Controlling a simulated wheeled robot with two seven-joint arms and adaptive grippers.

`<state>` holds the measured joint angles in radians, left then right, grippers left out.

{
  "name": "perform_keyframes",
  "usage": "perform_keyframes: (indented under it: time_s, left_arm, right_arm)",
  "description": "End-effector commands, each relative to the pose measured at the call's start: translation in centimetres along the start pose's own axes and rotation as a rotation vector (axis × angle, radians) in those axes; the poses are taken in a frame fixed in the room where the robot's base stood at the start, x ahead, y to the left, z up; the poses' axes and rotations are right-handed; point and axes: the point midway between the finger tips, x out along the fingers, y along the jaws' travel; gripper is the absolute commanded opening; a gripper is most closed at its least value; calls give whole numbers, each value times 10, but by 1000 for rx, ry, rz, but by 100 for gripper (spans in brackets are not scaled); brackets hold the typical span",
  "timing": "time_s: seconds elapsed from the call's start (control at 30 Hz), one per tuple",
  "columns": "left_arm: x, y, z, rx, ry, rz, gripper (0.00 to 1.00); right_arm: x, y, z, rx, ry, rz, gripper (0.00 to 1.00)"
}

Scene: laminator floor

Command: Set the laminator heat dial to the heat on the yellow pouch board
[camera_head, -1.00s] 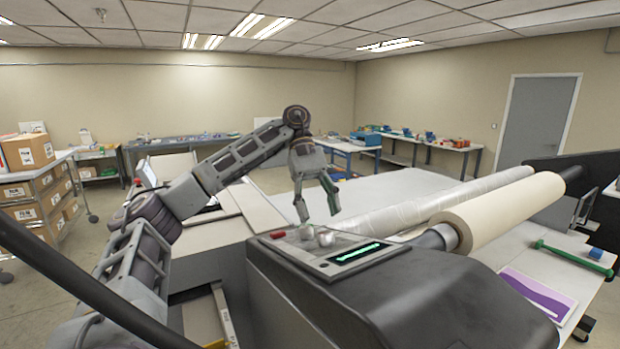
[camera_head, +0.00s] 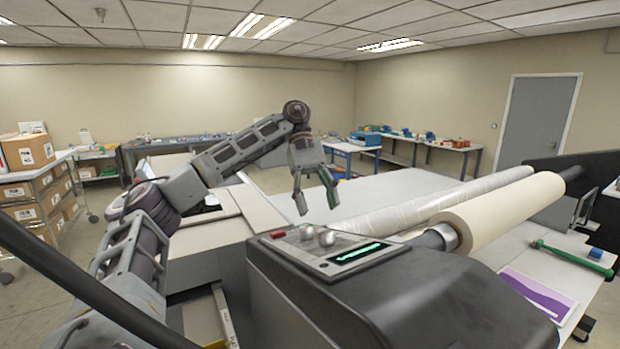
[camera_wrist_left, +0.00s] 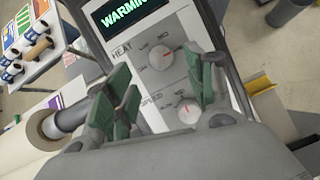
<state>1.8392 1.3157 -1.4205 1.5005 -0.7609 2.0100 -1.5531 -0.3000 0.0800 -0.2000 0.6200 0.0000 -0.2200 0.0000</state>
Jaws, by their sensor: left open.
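The laminator's heat dial (camera_wrist_left: 161,57) is a pale round knob with a red mark, beside the word HEAT, in the left wrist view. In the head view it appears to be the knob (camera_head: 327,238) nearer the lit display (camera_head: 357,253). The speed dial (camera_wrist_left: 188,110) is beside it. The display (camera_wrist_left: 128,12) reads "WARMIN", cut off at the edge. My left gripper (camera_head: 318,206) is open and empty above the panel, apart from the knobs; its green-padded fingers (camera_wrist_left: 164,72) flank the heat dial in the wrist view. I cannot identify the yellow pouch board. My right gripper is out of view.
A red button (camera_head: 278,235) sits beside the knobs. The dark laminator housing (camera_head: 430,300) fills the front. A cream roll (camera_head: 505,212) and a clear film roll (camera_head: 430,202) lie to the right. A purple-and-white sheet (camera_head: 540,294) and a green-handled tool (camera_head: 575,258) lie beyond.

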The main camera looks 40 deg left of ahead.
Motion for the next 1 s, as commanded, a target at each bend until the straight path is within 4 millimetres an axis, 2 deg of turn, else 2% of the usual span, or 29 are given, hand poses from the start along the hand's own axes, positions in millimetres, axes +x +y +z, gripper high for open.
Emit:
perform_keyframes:
  time_s: [1.0]
  left_arm:
    - [-18,0,0,1,-1,1,55]
  right_arm:
    - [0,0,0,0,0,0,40]
